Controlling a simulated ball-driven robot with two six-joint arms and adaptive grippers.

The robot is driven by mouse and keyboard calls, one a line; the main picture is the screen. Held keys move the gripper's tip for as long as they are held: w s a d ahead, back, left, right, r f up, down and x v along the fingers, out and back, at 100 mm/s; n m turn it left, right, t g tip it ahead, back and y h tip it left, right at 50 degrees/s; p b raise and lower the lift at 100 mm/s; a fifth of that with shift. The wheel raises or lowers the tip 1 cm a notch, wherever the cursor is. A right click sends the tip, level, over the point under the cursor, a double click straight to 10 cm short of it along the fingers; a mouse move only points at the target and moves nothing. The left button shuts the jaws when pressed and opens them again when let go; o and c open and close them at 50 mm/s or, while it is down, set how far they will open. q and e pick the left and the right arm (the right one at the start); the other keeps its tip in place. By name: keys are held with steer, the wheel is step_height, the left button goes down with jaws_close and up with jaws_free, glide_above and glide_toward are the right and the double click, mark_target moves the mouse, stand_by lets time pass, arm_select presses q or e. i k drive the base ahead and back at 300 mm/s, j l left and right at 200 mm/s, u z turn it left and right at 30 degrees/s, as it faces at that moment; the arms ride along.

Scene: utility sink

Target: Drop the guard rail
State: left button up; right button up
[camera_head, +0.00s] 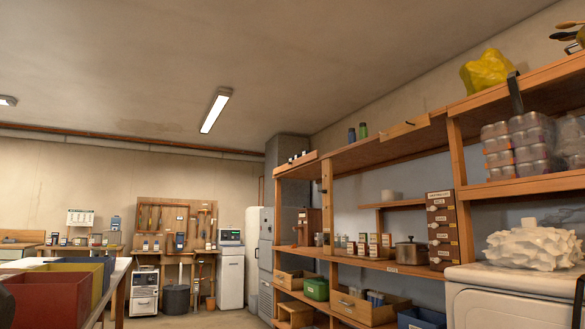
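A short wooden rail (405,128) stands up along the front edge of the top shelf, with a small dark fitting on it; it looks like a guard rail. A second, similar wooden strip (296,163) is at the far left end of that shelf. I cannot tell which is the task's rail or how either is fastened. Neither gripper shows clearly. Only dark slivers show at the lower left and lower right picture edges, and I cannot tell whether they are mine. Nothing is seen touching either strip.
A wooden shelf unit (457,152) runs along the right wall, holding small bottles, a pot (410,253), stacked jars (518,146) and a yellow bag (487,71). A white appliance (495,284) stands at lower right. Coloured bins (45,299) sit at lower left. Some floor is clear between.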

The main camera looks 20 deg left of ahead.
mark_target(313, 155)
steer(key=i+l+u, duration=0.1)
steer(key=i+u, duration=0.25)
steer(key=i, duration=0.45)
steer(key=i+j+u, duration=0.3)
steer(key=i+u, duration=0.15)
steer(key=i, duration=0.35)
steer(key=i+u, duration=0.4)
steer(key=i, duration=0.45)
steer(key=i+l+u, duration=0.3)
steer(key=i+u, duration=0.15)
steer(key=i, duration=2.95)
steer(key=j+u, duration=0.05)
steer(key=j, duration=0.1)
